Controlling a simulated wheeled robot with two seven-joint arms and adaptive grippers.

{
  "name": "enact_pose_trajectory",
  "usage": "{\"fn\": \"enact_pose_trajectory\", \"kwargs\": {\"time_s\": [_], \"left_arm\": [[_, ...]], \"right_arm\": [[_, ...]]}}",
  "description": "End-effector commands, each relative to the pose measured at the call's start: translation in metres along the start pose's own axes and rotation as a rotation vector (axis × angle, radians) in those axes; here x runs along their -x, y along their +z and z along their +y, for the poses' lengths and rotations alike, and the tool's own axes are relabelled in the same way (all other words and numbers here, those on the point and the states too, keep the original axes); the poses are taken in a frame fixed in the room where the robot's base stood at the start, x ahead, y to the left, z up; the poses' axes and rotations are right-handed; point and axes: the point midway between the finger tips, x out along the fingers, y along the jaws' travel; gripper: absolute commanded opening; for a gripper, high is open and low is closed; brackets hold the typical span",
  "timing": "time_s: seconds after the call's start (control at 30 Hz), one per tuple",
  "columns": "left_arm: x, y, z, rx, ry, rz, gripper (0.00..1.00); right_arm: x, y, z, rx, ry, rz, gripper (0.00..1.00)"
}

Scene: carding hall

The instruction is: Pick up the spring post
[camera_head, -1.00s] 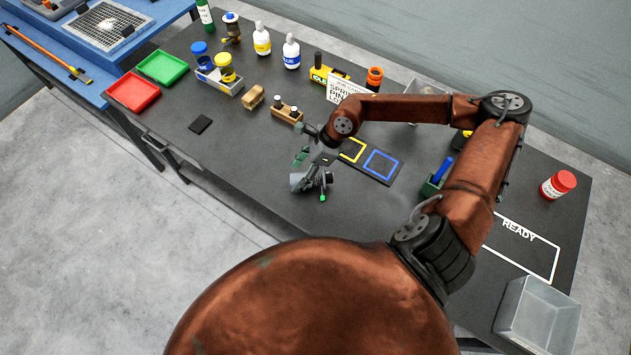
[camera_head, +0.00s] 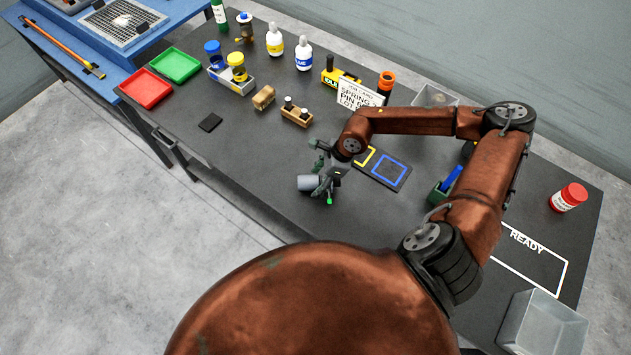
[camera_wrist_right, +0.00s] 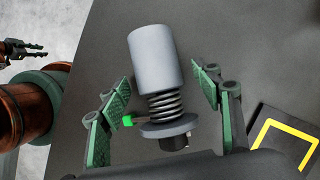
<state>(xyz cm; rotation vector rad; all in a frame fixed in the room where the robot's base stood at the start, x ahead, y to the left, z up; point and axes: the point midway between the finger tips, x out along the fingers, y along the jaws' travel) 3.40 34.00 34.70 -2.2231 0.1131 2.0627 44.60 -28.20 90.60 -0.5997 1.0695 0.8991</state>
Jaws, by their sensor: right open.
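The spring post (camera_wrist_right: 153,65) is a grey cylinder on a dark coil spring, with a round grey flange, a dark foot and a small green tab. It is tilted in the right wrist view. In the head view its grey end (camera_head: 307,183) shows on the black bench, partly hidden by my right gripper (camera_head: 325,182). In the right wrist view my right gripper (camera_wrist_right: 163,84) is open, with one green-padded finger either side of the post and gaps to both. My left gripper (camera_wrist_right: 24,49) shows small at the left edge of the right wrist view; its jaw state is unclear.
A mat with yellow and blue squares (camera_head: 389,168) lies right of my gripper. A wooden block with pegs (camera_head: 296,115) and a sign card (camera_head: 358,97) stand behind. A green holder (camera_head: 438,193) is beside my right arm. The bench left of the post is mostly clear.

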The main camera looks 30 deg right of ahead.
Motion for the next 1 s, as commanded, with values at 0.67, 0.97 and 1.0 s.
{"fn": "enact_pose_trajectory", "kwargs": {"time_s": [0.67, 0.97, 1.0], "left_arm": [[-0.0001, -0.0012, -0.0001, 0.000, 0.000, 0.002, 0.27], [-0.0001, -0.0017, -0.0002, -0.001, 0.000, 0.002, 0.27], [-0.0001, -0.0017, -0.0001, -0.001, 0.000, 0.002, 0.27]], "right_arm": [[0.0004, 0.0001, -0.0002, 0.000, 0.000, 0.000, 0.23], [0.0005, 0.0001, -0.0003, 0.000, -0.001, 0.000, 0.02], [0.0005, 0.0001, -0.0003, 0.000, -0.001, 0.000, 0.00]]}}
